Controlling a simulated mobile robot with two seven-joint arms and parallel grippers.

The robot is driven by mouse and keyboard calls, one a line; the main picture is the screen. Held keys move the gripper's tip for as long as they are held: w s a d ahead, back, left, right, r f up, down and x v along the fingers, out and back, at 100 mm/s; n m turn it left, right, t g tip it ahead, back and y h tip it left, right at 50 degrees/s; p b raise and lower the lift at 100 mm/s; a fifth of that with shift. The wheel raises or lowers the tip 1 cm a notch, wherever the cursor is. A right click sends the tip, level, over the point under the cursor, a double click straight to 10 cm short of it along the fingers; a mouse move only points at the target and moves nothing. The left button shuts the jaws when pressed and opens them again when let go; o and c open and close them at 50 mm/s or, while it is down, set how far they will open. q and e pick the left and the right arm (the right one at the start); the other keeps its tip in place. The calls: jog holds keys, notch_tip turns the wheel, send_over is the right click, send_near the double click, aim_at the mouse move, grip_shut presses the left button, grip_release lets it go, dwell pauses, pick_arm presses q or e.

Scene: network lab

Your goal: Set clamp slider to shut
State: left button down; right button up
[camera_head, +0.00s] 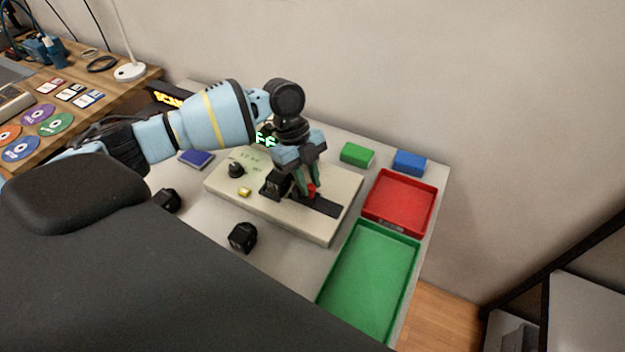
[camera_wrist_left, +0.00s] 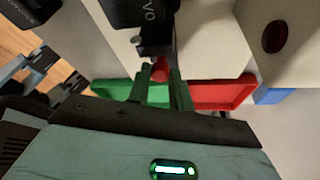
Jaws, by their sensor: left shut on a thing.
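The clamp slider has a red knob (camera_head: 311,190) on a dark track (camera_head: 322,206) on top of a beige test device (camera_head: 338,226). A black block (camera_head: 272,186) sits on the device at the left end of the track. My left gripper (camera_head: 308,188) points down over the track and is shut on the red knob. The left wrist view shows the red knob (camera_wrist_left: 160,70) between the two green fingers (camera_wrist_left: 161,88). The fingers hide part of the knob and track. My right gripper is not in view.
A red tray (camera_head: 432,207) and a green tray (camera_head: 365,285) stand right of the device. Green (camera_head: 357,154) and blue (camera_head: 409,163) blocks lie behind. Black cubes (camera_head: 242,237) sit in front. A round dial (camera_head: 236,170) and a yellow button (camera_head: 244,192) are on the device.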

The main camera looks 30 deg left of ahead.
pick_arm(q)
jog(key=shift+a, duration=1.15)
jog(key=c, duration=1.3)
grip_release()
jog(key=shift+s+a, duration=0.1)
jog(key=shift+o, duration=0.2)
jog(key=v, duration=0.7)
jog(key=shift+r, duration=0.4)
jog(key=shift+f, duration=0.1)
